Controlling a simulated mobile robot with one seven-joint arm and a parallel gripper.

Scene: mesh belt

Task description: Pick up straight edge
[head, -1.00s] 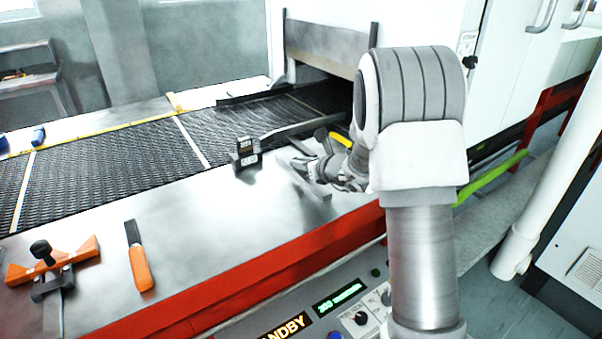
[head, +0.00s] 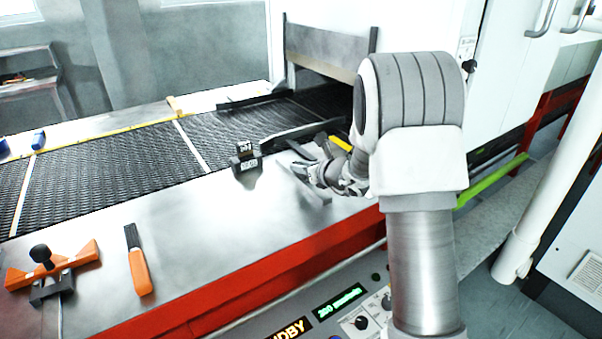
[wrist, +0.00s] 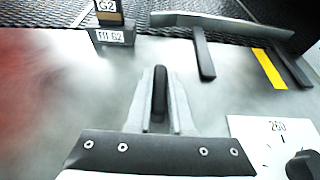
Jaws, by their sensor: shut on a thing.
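My gripper (wrist: 160,100) is shut on a dark, narrow, rounded piece (wrist: 160,88), which I take to be the straight edge. In the head view my gripper (head: 312,172) is low over the metal ledge, right of a small black labelled block (head: 245,157). A thin grey strip shows at the fingertips there. I cannot tell whether the piece is clear of the ledge.
The mesh belt (head: 95,165) runs behind the ledge into the oven mouth. A dark bar (wrist: 203,55) and a yellow strip (wrist: 268,68) lie ahead to the right. An orange-handled brush (head: 138,262) and an orange clamp-like tool (head: 52,268) lie left. The ledge between is clear.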

